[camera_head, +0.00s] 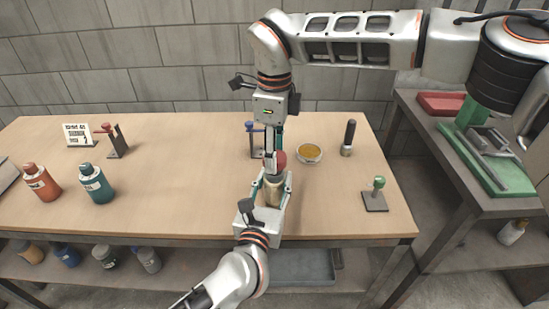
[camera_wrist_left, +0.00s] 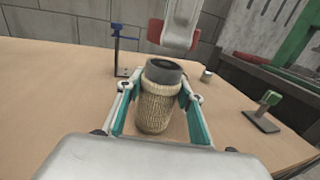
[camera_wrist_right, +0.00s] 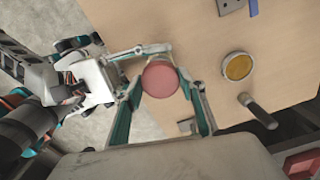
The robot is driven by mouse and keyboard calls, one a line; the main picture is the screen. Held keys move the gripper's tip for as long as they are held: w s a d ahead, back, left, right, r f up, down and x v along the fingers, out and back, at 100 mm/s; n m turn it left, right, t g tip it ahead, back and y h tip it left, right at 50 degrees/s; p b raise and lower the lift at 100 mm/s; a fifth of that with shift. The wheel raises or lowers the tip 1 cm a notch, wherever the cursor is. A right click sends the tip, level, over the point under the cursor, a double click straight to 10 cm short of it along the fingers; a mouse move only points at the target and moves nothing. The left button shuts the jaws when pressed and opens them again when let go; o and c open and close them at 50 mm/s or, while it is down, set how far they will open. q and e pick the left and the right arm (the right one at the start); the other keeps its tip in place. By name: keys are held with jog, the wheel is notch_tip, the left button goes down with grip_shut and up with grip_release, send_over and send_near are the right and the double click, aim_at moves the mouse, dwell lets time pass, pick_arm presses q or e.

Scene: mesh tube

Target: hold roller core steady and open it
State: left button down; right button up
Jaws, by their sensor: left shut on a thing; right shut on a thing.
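The roller core (camera_head: 272,195) is a beige mesh-textured tube. It stands upright between the fingers of my left gripper (camera_head: 273,183), which is shut on it. In the left wrist view the tube (camera_wrist_left: 154,108) has a grey collar with a dark open top. My right gripper (camera_head: 275,158) points down from above and is shut on a round red cap (camera_head: 280,160). The cap's flat face fills the space between the fingers in the right wrist view (camera_wrist_right: 160,78). In the left wrist view the cap (camera_wrist_left: 173,38) is above the collar and apart from it.
A dish with amber contents (camera_head: 309,152), a dark-handled tool (camera_head: 348,138) and a green-knobbed stand (camera_head: 376,195) are to the right. A blue-topped stand (camera_head: 252,138) is behind the grippers. The table's middle left is clear.

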notch_tip(320, 180, up, 2)
jog(key=shift+r, duration=0.1)
pick_arm(q)
jog(key=c, duration=1.3)
grip_release()
jog(key=shift+o, duration=0.2)
jog(key=shift+s, duration=0.1)
